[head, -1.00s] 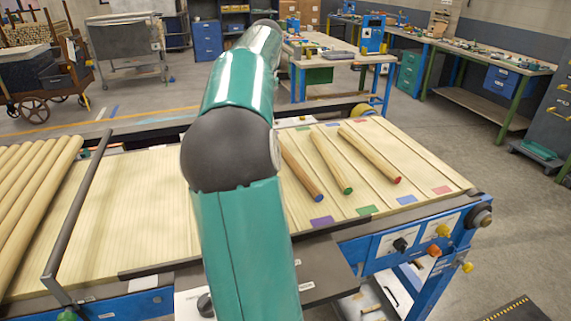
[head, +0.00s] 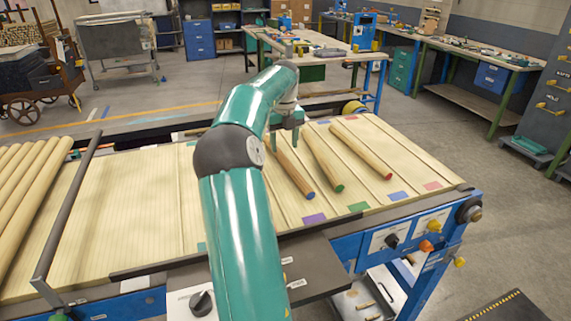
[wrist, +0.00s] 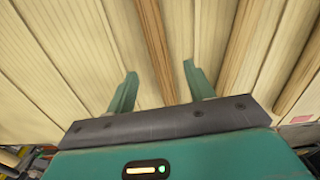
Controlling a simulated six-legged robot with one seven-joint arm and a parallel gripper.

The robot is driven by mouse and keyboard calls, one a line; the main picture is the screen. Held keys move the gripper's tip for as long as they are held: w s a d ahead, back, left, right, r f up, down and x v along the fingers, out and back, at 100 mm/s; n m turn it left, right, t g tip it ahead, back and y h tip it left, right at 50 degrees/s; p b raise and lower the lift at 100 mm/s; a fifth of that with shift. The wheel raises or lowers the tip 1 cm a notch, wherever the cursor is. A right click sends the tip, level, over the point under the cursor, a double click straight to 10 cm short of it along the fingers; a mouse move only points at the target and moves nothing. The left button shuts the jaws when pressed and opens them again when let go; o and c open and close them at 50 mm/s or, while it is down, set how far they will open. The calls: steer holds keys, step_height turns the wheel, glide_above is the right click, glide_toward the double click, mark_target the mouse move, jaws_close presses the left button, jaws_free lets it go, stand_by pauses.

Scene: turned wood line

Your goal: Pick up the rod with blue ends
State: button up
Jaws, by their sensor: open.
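The rod with a blue end (head: 294,172) lies on the pale slatted surface, leftmost of three short rods; its far part is partly hidden by my gripper. My gripper (head: 285,140) is open and empty, pointing down at that far part. In the wrist view my gripper's fingers (wrist: 160,72) stand on either side of a brown rod (wrist: 154,40), which appears to be the blue-ended one; its ends are out of view there. I cannot tell whether the fingertips are above it or down beside it.
A green-ended rod (head: 324,160) and a red-ended rod (head: 362,149) lie to the right. Long rods (head: 30,190) lie at the left behind a dark bar (head: 75,205). The slatted surface (head: 135,210) between is clear. Coloured patches mark the front edge.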

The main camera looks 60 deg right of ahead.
mark_target(285, 159)
steer(key=shift+s+a+f, duration=0.1)
steer(key=shift+a+f, duration=0.05)
steer(key=shift+f, duration=0.75)
steer(key=shift+s+a+f, duration=0.1)
steer(key=shift+s+f, duration=0.05)
steer(key=shift+f, duration=0.75)
steer(key=shift+s+a+f, duration=0.1)
steer(key=shift+a+f, duration=0.05)
steer(key=shift+f, duration=0.75)
jaws_close()
steer(key=shift+r, duration=0.1)
